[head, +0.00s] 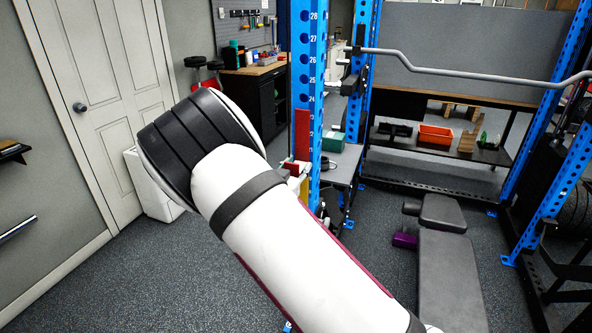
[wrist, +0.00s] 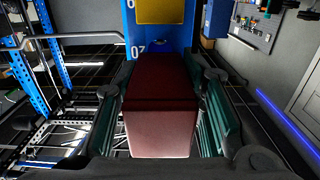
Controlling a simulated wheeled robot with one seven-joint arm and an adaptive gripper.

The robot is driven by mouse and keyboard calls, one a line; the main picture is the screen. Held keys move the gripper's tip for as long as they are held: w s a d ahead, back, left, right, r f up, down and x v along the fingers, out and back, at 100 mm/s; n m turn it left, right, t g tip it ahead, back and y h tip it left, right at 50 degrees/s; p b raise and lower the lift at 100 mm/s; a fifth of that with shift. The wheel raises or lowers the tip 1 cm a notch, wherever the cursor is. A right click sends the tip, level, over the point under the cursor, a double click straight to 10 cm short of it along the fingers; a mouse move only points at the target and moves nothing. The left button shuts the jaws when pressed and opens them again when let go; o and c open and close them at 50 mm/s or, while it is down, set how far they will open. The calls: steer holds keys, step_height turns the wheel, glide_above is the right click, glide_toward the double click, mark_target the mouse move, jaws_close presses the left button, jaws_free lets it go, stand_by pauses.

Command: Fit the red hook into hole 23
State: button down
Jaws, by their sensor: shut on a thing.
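The red hook (head: 302,135) shows in the head view as an upright red strip at the front of the blue post (head: 312,60), around and below the number 24. In the wrist view the red hook (wrist: 160,90) is a dark red block with a pale pink near end. My gripper (wrist: 162,140) is shut on it, one green-padded finger on each side. The block's far end is against or just before the blue post (wrist: 115,30). I cannot tell whether it touches, and hole 23 cannot be made out. In the head view my arm hides most of the gripper.
A yellow piece (wrist: 163,10) is on the post close to the hook. A grey side table (head: 345,165) stands behind the post. A black bench (head: 447,250) and a barbell (head: 450,72) are to the right. Open floor (head: 110,285) lies to the left.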

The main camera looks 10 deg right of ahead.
steer(key=shift+w+r, duration=0.1)
steer(key=shift+r, duration=0.05)
steer(key=c, duration=1)
jaws_free()
steer(key=shift+o, duration=0.2)
steer(key=shift+f, duration=0.2)
steer(key=v, duration=1.2)
